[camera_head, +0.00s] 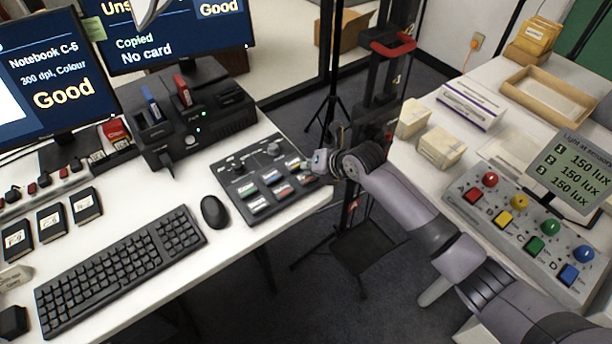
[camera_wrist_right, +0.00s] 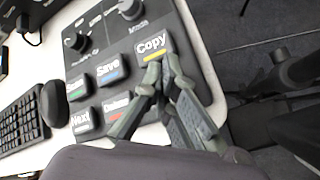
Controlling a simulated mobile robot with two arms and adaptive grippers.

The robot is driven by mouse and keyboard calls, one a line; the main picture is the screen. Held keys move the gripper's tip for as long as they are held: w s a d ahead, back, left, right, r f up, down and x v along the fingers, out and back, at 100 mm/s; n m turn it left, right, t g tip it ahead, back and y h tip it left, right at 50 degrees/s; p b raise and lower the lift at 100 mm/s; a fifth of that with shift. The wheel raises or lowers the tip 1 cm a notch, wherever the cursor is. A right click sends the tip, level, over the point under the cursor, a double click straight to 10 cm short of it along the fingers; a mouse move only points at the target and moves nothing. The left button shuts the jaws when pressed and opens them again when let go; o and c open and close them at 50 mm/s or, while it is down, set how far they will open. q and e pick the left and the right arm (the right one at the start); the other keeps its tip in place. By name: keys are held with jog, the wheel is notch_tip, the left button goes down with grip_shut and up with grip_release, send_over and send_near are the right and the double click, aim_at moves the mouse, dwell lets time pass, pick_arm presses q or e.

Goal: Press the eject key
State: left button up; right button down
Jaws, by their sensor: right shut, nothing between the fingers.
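The control panel (camera_head: 262,178) lies near the right edge of the left desk, with two rows of colour-striped keys and several knobs. In the right wrist view, the Copy key (camera_wrist_right: 151,44) has a yellow stripe, and the Save key (camera_wrist_right: 108,69) a blue one. A red-striped key (camera_wrist_right: 116,106) is partly behind a finger, its label unclear. I cannot make out a key reading Eject. My right gripper (camera_head: 320,161) is at the panel's right edge. In the wrist view its fingertips (camera_wrist_right: 161,68) are together and empty, just below the Copy label; contact is unclear. My left gripper does not show.
Left of the panel are a mouse (camera_head: 214,211) and a keyboard (camera_head: 120,270). A black card dock (camera_head: 205,125) stands behind the panel. Floor separates this desk from the right table, with its coloured button box (camera_head: 520,232).

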jog(key=shift+f+b, duration=0.45)
jog(key=shift+f, duration=0.15)
dwell(0.7)
jog(key=shift+r, duration=0.15)
jog(key=shift+r+p, duration=0.75)
jog(key=shift+r, duration=0.1)
notch_tip(320, 180, up, 5)
jog(key=p, duration=0.4)
dwell(0.7)
